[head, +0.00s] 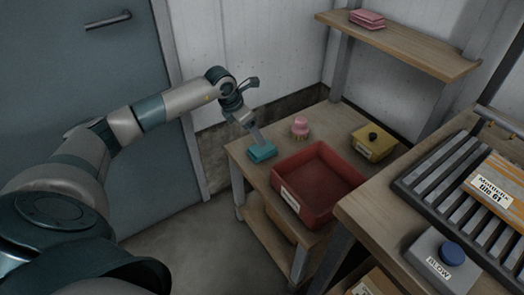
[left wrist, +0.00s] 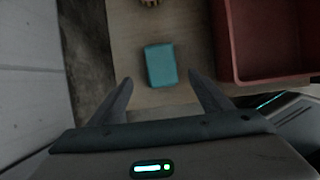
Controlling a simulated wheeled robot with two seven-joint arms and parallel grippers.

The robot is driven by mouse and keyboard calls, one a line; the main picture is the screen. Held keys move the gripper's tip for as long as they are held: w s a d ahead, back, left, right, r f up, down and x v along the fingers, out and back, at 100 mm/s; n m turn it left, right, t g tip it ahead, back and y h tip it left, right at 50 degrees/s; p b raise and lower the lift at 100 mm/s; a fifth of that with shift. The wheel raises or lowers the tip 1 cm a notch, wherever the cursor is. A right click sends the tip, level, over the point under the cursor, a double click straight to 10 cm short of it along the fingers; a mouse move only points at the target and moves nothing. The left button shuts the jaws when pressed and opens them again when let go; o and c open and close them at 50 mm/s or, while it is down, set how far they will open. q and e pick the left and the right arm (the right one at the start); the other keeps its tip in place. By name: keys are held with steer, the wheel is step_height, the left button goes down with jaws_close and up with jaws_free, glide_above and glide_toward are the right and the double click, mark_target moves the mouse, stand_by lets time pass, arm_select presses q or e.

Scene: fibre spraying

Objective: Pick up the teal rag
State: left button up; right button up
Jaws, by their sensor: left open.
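The teal rag (head: 262,151) is a small folded block. It lies on the left front part of the wooden table (head: 249,171). In the left wrist view the rag (left wrist: 161,65) lies ahead of my fingertips, roughly centred between them. My left gripper (head: 257,141) is just above the rag in the head view. In the left wrist view my left gripper (left wrist: 160,84) has its two fingers spread apart with nothing between them. My right gripper is not in view.
A red tray (head: 347,200) stands right of the rag, close by. A pink object (head: 300,127) and a yellow box (head: 374,143) with a black knob stand behind. A roller rack (head: 440,185) and a blue BLOW button (head: 451,253) are at the right.

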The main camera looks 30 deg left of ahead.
mark_target(255, 150)
arm_select(q)
steer(key=shift+x, duration=1.9)
steer(key=shift+x, duration=2.45)
steer(key=shift+w+d+f, duration=0.1)
steer(key=shift+f, duration=0.25)
steer(key=shift+c, duration=0.4)
steer(key=c, duration=1.1)
